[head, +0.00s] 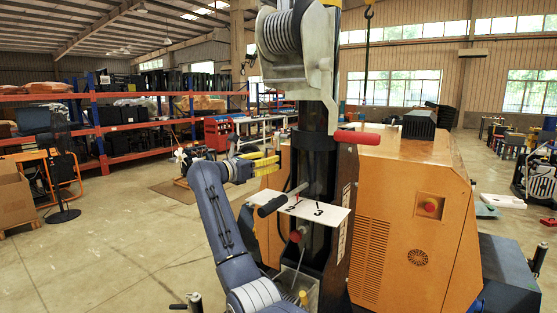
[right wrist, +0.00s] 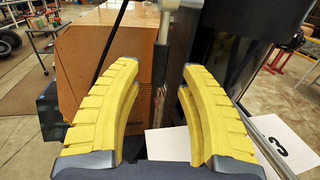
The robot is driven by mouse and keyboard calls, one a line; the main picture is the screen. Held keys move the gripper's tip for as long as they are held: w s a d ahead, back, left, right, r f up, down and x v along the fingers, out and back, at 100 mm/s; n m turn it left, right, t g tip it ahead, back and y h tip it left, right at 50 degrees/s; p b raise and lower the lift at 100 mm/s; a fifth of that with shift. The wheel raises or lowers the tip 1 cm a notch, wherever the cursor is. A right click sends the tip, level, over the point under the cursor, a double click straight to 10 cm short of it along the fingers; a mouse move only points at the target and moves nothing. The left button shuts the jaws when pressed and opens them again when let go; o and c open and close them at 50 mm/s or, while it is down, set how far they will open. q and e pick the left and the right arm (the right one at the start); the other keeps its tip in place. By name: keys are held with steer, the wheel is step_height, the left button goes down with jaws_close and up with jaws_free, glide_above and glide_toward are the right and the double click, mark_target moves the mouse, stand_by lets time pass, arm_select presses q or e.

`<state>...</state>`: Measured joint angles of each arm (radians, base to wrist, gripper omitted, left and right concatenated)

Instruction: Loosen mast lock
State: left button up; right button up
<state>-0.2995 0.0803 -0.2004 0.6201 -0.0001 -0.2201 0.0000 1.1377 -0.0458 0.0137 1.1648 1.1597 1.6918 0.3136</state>
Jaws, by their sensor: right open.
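The light tower's black mast (head: 314,165) stands upright in the middle of the head view. A bar with a black grip (head: 272,206) sticks out at its left, above a white plate (head: 325,216) marked with numbers. A red-ended handle (head: 357,137) sticks out on the right. A red knob (head: 296,236) sits below the plate. I cannot tell which part is the mast lock. My right gripper (head: 273,164) is open, left of the mast and above the plate. In the right wrist view, a metal rod with a dark lower part (right wrist: 162,55) shows between the open fingers (right wrist: 160,80). My left gripper is out of view.
The tower's orange cabinet (head: 405,210) stands to the right and behind the mast. A grey winch drum (head: 281,35) is above on the mast. A black fan (head: 62,160) and loaded shelves are far left.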

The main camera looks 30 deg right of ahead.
mark_target(278, 151)
steer(key=shift+x, duration=2.65)
jaws_close()
